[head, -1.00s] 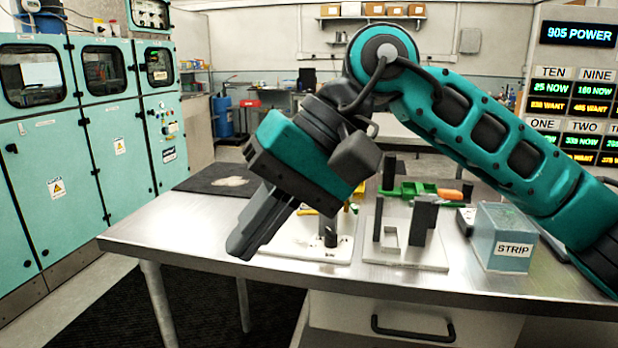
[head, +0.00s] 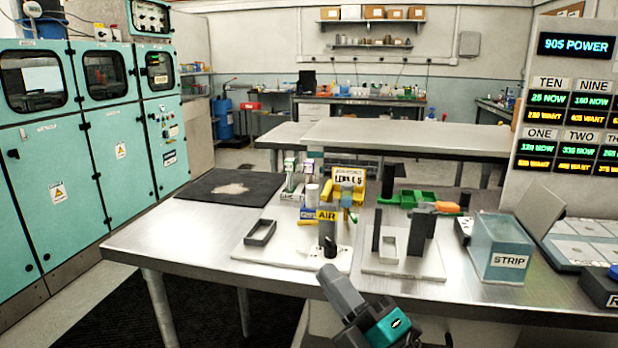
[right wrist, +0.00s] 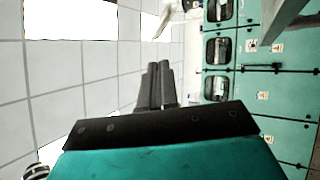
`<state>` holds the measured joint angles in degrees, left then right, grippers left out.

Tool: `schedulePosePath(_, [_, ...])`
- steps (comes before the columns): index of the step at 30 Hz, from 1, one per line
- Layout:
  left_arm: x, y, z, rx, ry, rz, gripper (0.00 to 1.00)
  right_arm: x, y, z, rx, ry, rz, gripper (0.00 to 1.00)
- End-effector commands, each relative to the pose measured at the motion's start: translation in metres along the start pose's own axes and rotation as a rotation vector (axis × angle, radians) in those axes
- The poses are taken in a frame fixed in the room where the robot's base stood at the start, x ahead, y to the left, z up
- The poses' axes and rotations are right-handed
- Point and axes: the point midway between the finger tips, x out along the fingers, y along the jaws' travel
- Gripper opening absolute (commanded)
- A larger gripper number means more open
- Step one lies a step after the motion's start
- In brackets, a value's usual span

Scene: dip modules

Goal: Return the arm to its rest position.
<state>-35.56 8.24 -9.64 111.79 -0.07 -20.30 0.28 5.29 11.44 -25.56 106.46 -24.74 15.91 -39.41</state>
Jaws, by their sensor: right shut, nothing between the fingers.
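My right gripper (head: 338,287) shows at the bottom middle of the head view, in front of the table's near edge. Its fingers point up and a little left. In the right wrist view its fingers (right wrist: 158,85) are together, with nothing between them, and point towards the ceiling and the teal cabinets. It touches nothing that I can see. Most of the right arm is out of the head view, below the frame. My left gripper is not in view.
A dark mat (head: 205,189) lies at left. A display board (head: 570,110) stands at right.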

Motion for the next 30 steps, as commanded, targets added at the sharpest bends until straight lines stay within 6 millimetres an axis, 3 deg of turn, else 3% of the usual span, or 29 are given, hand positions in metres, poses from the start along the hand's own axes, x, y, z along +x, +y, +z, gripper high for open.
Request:
schedulePosePath(3, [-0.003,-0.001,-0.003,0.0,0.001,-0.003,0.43,-0.06,-0.048,0.032,0.325,-0.261,-0.137,0.0])
schedulePosePath(7, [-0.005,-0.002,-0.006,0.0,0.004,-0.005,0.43,-0.142,-0.098,0.051,0.665,-0.568,-0.249,0.0])
schedulePosePath(12, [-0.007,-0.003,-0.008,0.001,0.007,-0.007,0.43,-0.249,-0.142,0.048,1.01,-0.938,-0.327,0.0])
schedulePosePath(15, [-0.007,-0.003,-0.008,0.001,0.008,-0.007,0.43,-0.294,-0.154,0.039,1.137,-1.096,-0.343,0.0])
schedulePosePath(18, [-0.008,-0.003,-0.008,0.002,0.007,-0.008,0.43,-0.321,-0.16,0.032,1.213,-1.194,-0.346,0.0])
schedulePosePath(21, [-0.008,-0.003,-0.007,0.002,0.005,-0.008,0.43,-0.333,-0.162,0.029,1.244,-1.238,-0.346,0.0])
schedulePosePath(30, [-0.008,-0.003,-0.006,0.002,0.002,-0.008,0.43,-0.335,-0.163,0.028,1.247,-1.243,-0.347,0.0])
